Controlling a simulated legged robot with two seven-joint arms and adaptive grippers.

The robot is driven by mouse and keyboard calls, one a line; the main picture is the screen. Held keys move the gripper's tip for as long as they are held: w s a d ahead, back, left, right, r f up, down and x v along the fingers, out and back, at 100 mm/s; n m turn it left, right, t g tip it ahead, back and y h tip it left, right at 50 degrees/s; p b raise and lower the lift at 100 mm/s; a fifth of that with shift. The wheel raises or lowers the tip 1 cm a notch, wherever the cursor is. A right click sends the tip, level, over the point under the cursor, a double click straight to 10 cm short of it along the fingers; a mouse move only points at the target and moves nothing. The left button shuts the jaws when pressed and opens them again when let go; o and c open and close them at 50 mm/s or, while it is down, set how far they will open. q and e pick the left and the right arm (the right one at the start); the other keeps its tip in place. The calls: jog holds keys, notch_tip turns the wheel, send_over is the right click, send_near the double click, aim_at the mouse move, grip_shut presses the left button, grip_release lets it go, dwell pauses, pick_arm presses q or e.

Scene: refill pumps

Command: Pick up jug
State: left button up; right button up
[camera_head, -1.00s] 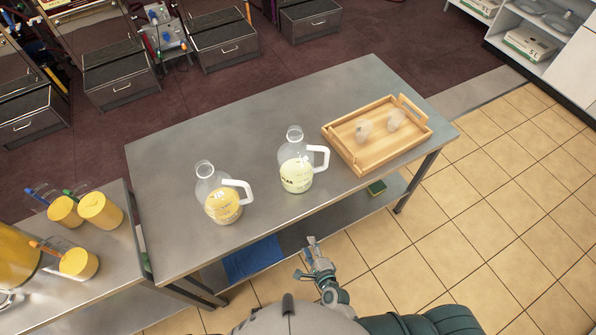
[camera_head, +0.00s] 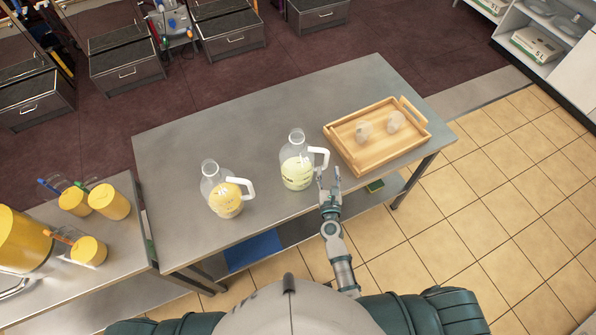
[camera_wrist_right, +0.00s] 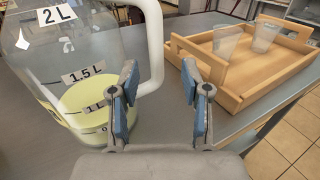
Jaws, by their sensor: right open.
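Two clear jugs with white handles stand upright on the steel table. The left jug (camera_head: 224,190) holds orange-yellow liquid. The right jug (camera_head: 297,162) holds pale yellow liquid. My right gripper (camera_head: 329,183) is open and empty, close to the right jug's handle at the table's front edge. In the right wrist view, the open fingers (camera_wrist_right: 160,98) point forward. The pale jug (camera_wrist_right: 72,75) with its volume labels is on the left there, and its white handle (camera_wrist_right: 152,45) rises just beyond the left finger. My left gripper is not in view.
A wooden tray (camera_head: 343,154) with two clear cups sits at the right end of the steel table (camera_head: 250,125). Yellow containers (camera_head: 108,202) stand on a side counter at the left. The table's back middle is clear.

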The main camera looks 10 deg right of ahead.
aim_at(326, 163)
jog(key=w, duration=0.5)
jog(key=shift+w+a+f+p, duration=0.15)
jog(key=shift+w+p, duration=0.1)
jog(key=shift+p, duration=0.15)
jog(key=shift+s+d, duration=0.1)
jog(key=shift+d, duration=0.1)
grip_shut()
